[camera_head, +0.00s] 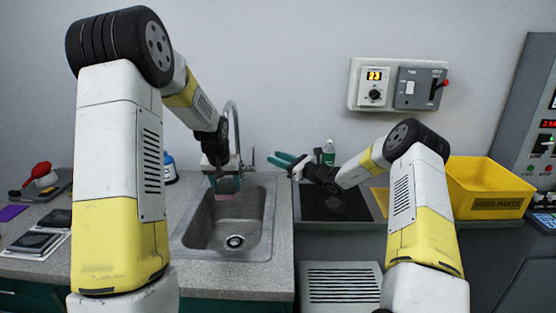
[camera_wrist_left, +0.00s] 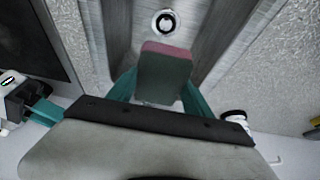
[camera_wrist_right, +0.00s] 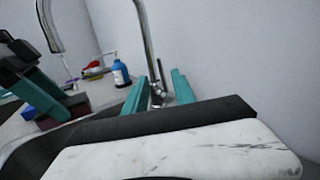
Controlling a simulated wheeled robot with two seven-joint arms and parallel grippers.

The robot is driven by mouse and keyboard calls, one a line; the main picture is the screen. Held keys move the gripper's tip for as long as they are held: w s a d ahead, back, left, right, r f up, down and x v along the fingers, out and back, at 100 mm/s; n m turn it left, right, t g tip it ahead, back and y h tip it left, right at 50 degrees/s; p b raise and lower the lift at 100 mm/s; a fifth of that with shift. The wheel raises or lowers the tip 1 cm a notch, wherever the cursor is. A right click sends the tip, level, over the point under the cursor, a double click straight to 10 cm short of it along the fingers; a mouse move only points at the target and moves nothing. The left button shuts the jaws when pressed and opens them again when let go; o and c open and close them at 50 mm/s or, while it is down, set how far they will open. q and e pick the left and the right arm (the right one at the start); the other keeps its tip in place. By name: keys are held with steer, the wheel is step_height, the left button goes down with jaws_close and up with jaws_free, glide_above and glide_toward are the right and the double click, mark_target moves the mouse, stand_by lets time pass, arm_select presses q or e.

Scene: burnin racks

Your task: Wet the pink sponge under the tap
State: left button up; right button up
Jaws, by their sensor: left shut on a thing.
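The pink sponge (camera_head: 227,187) is in my left gripper (camera_head: 223,179), held above the sink (camera_head: 232,222). In the left wrist view the sponge (camera_wrist_left: 166,72) has a pink edge and a darker face, between the teal fingers. The tap (camera_head: 233,125) has a tall curved spout, and the sponge is close below its mouth. In the right wrist view a faint thin line hangs below the spout (camera_wrist_right: 55,28); I cannot tell if it is water. My right gripper (camera_head: 279,159) is open and empty, right of the tap's side handle (camera_head: 250,160), its fingers apart and pointing at it.
A blue bottle (camera_head: 168,169) stands left of the sink. A small green bottle (camera_head: 329,152) stands behind my right gripper. A yellow bin (camera_head: 490,190) is at the right. A wall panel (camera_head: 398,86) hangs above. The sink basin is empty around its drain (camera_head: 235,241).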

stand_by(0.4)
steer(key=shift+s+d+m, duration=0.1)
steer(key=shift+s+m, duration=0.05)
steer(key=shift+m, duration=0.15)
jaws_close()
steer(key=s+d+f+m, duration=0.15)
steer(key=s+m, duration=0.45)
steer(key=m, duration=1.1)
steer(key=w+d+x, duration=0.1)
steer(key=w+x, duration=0.1)
steer(key=x, duration=1.1)
steer(key=shift+w+d, duration=0.2)
